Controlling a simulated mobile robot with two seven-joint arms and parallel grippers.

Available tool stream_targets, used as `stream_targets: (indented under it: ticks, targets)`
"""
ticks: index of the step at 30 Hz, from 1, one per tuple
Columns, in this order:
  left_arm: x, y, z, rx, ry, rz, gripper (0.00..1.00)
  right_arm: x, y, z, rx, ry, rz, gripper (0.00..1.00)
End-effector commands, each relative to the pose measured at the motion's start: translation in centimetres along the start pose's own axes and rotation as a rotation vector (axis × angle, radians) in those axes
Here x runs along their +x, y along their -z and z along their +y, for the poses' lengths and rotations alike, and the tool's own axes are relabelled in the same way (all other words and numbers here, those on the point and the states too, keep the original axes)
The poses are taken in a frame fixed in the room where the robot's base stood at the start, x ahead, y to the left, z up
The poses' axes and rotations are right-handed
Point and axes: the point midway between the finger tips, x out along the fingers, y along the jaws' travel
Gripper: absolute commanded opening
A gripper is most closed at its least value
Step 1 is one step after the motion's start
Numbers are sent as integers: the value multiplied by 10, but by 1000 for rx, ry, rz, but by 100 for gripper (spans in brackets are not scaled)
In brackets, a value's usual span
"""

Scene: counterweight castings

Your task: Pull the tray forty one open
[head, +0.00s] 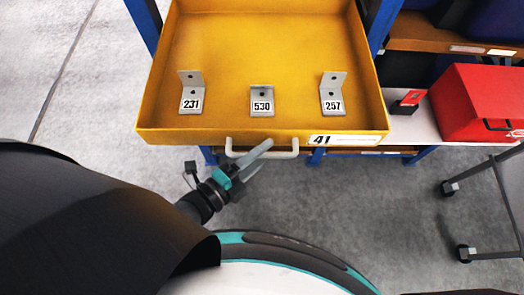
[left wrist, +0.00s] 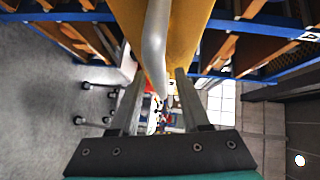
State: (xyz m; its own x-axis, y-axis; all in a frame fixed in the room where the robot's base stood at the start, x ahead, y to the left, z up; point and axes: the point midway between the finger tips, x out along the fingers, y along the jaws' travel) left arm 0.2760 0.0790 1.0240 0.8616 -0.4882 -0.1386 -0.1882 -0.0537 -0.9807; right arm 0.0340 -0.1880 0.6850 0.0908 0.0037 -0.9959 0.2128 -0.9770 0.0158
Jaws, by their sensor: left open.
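The yellow tray (head: 205,136) carries a label reading 41 (head: 342,140) on its front and stands out from the blue rack toward me. Its pale bar handle (head: 285,155) is on the front wall and also shows in the left wrist view (left wrist: 155,50). My left gripper (head: 258,157) is at the handle, and its fingers also show in the left wrist view (left wrist: 160,78). The fingers are open, one on each side of the handle bar; I cannot tell whether either touches it. My right gripper is not in view.
Grey angle castings labelled 231 (head: 191,92), 530 (head: 262,101) and 257 (head: 333,93) stand in the tray. A red box (head: 480,103) and a small red-black item (head: 407,102) are on a white surface at right. A wheeled cart frame (head: 492,190) stands lower right.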

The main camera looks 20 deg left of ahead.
Motion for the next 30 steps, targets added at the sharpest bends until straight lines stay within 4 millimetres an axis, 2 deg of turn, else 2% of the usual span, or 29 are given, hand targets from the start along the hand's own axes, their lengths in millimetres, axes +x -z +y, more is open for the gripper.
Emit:
stream_targets:
  ticks: [10, 14, 20, 30]
  targets:
    - [0, 0, 0, 0, 1, 0, 46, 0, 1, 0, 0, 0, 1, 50]
    - [-6, 0, 0, 0, 0, -1, 46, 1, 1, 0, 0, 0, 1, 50]
    - [-34, 0, 2, -1, -3, -1, 46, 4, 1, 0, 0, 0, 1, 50]
    - [-95, 0, 2, -2, -4, -1, 46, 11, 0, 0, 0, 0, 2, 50]
